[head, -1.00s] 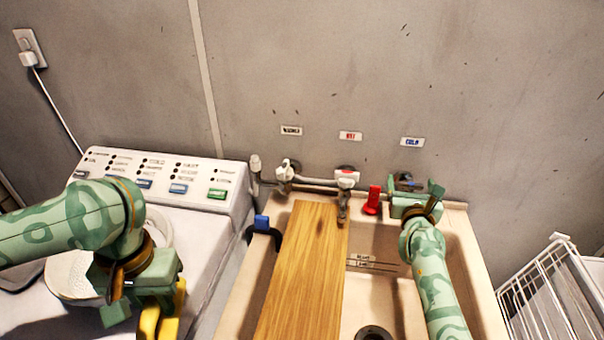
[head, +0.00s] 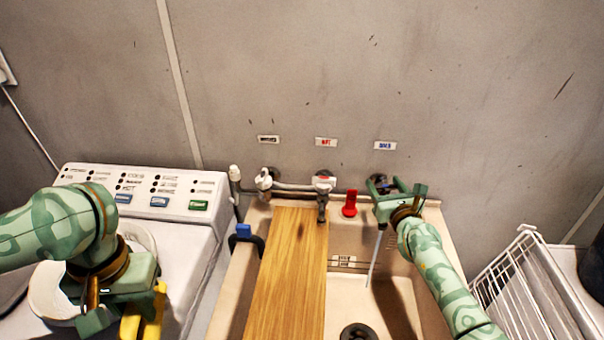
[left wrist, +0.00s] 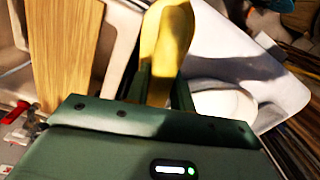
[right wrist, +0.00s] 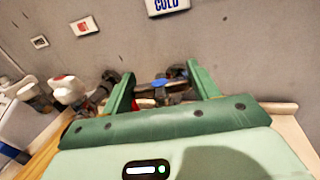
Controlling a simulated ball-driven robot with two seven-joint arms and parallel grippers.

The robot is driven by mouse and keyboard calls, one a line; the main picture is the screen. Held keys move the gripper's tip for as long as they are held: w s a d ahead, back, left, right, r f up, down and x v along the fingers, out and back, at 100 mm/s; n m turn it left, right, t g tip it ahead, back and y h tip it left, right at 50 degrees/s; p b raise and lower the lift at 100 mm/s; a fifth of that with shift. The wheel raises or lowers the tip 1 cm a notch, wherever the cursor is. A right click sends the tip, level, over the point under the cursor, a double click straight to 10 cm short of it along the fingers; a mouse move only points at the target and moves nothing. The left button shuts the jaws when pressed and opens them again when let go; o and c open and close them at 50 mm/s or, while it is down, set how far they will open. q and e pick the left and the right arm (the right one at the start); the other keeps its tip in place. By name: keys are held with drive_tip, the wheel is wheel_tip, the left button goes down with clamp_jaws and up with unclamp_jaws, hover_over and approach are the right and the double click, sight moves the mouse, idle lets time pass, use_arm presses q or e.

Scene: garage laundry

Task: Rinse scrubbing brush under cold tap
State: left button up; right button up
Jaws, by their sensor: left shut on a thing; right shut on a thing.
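The yellow scrubbing brush (head: 150,328) is in my left gripper (head: 138,298), left of the sink; its head is out of the head view. In the left wrist view the brush's yellow part (left wrist: 165,45) sticks up between the jaws. My right gripper (head: 398,188) is at the wall under the COLD label (head: 385,146), shut on the cold tap, mostly hidden behind it. The right wrist view shows a blue part of the cold tap (right wrist: 162,83) between the fingers. A thin water stream (head: 375,260) runs from there into the sink (head: 435,258).
A wooden board (head: 288,280) lies over the sink's left part. The hot tap (head: 323,186) and a red object (head: 350,205) stand behind it. A washing machine (head: 185,238) is left, a white rack (head: 515,285) right. The right part of the basin is open.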

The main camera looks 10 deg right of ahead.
drive_tip(key=shift+y, duration=0.3)
drive_tip(key=o, duration=1)
use_arm(q)
wheel_tip(320, 180, up, 2)
drive_tip(key=shift+r+p, duration=0.1)
drive_tip(key=shift+p, duration=0.75)
use_arm(e)
drive_tip(key=s, duration=1.2)
drive_tip(key=shift+d, duration=0.25)
use_arm(q)
drive_tip(key=shift+s, duration=0.1)
